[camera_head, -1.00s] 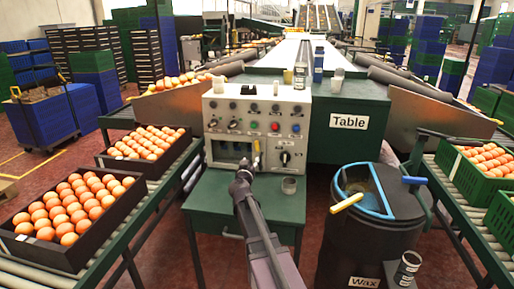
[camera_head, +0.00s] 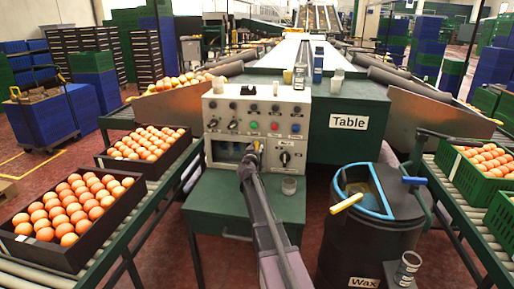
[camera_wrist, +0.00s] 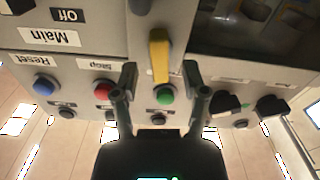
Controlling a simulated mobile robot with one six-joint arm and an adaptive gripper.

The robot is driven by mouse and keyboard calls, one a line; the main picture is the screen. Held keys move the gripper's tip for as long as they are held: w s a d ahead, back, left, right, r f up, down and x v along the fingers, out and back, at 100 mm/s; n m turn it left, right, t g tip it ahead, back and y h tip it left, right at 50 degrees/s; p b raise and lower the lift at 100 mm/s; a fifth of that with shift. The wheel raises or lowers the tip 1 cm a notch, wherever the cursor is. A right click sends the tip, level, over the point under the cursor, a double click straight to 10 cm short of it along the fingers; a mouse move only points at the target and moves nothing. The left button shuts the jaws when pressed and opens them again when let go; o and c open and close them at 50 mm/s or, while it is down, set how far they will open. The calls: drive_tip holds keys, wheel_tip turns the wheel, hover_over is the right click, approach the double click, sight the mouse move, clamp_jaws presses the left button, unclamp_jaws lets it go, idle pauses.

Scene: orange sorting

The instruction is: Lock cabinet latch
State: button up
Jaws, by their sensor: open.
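The cabinet latch is a yellow handle (camera_wrist: 159,55) on the grey control panel (camera_head: 290,108). In the wrist view it points straight down the picture from its dark pivot. My gripper (camera_wrist: 160,78) is open, with one finger on each side of the handle's lower end. In the head view my gripper (camera_head: 249,157) is at the panel's lower middle and hides most of the handle.
Red (camera_wrist: 103,89), green (camera_wrist: 165,96) and blue (camera_wrist: 43,84) buttons and black knobs (camera_wrist: 224,105) lie close to the fingers. A small cup (camera_head: 289,186) stands on the green ledge. A black wax barrel (camera_head: 370,240) stands at right. Orange crates (camera_head: 100,225) line the left conveyor.

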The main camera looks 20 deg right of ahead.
drive_tip(key=shift+x, duration=0.9)
drive_tip(key=shift+c, duration=0.2)
clamp_jaws()
